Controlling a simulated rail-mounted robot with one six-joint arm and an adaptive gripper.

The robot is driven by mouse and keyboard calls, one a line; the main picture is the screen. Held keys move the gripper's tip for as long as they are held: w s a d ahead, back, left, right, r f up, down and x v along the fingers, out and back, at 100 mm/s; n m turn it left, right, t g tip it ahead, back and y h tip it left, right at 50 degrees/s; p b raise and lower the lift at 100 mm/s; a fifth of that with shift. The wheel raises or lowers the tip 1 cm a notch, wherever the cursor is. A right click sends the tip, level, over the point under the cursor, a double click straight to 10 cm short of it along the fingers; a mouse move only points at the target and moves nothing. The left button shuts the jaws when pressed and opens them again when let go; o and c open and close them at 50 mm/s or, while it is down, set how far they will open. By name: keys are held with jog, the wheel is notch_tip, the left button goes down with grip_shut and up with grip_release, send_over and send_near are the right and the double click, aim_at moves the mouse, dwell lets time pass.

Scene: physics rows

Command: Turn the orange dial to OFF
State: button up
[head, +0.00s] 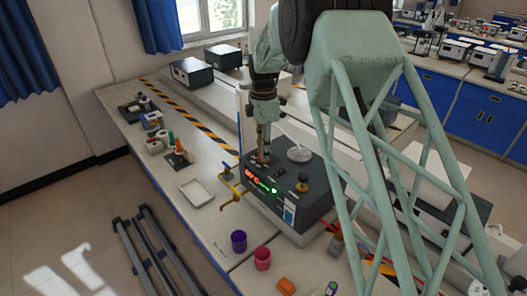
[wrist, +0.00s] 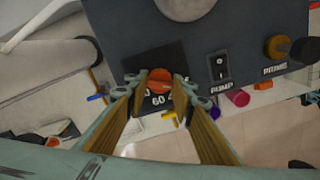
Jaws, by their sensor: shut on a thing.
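The orange dial (wrist: 160,75) sits on a black plate on the dark instrument panel (wrist: 240,30). My gripper (wrist: 160,88) comes down over it, with one fingertip on each side of the dial, shut on it. Part of the printed scale, with a "60", shows just below the dial; an OFF mark and the dial's pointer cannot be made out. In the head view my gripper (head: 264,158) reaches down to the top of the dark instrument box (head: 318,208), near its lit front display; the dial is hidden there by the fingers.
A black rocker switch (wrist: 220,67) marked PUMP and a brass knob (wrist: 277,47) marked PRIME lie right of the dial. A round pale disc (head: 299,154) is on the box top. A white tray (head: 197,193), purple cup (head: 239,240) and pink cup (head: 262,258) stand on the bench.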

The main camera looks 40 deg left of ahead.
jog(key=shift+n, duration=0.5)
jog(key=o, duration=0.9)
jog(key=shift+r, duration=6)
